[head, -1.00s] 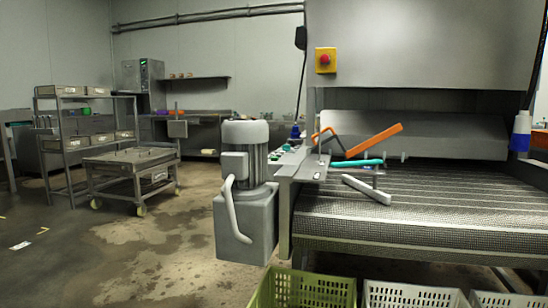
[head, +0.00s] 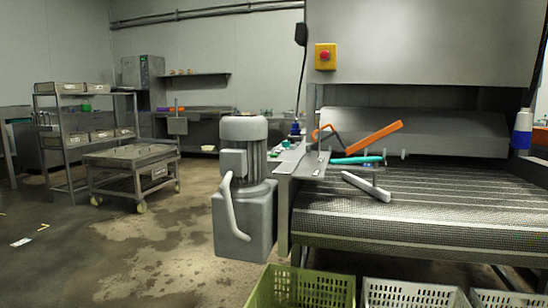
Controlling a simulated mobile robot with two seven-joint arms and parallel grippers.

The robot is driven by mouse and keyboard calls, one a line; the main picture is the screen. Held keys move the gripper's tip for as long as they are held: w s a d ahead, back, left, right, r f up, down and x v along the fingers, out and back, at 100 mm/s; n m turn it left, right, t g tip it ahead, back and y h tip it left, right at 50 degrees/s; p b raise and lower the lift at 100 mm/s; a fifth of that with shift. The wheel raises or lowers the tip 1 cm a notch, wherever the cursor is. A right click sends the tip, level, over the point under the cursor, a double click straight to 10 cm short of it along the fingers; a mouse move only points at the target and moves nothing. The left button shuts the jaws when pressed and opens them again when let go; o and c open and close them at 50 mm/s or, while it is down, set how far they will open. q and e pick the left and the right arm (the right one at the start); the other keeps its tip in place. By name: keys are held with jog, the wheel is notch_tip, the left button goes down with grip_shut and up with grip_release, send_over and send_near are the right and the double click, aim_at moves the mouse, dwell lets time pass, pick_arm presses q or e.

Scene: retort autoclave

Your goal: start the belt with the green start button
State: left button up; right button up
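The belt (head: 440,208) is a wide dark mesh conveyor running under a large steel housing at the right. A small sloped control panel (head: 302,165) stands at its left front corner, beside the motor. A small green spot (head: 286,144) shows on the panel's far side; it may be the green start button, but it is too small to be sure. A red mushroom button on a yellow box (head: 325,57) is mounted on the housing above. Neither of my grippers is in view.
A grey motor unit (head: 243,195) stands left of the panel. Tools with orange (head: 374,137), teal (head: 357,160) and white (head: 366,186) handles lie by the belt's left end. Green (head: 300,285) and white crates (head: 415,292) stand in front. Open floor lies left.

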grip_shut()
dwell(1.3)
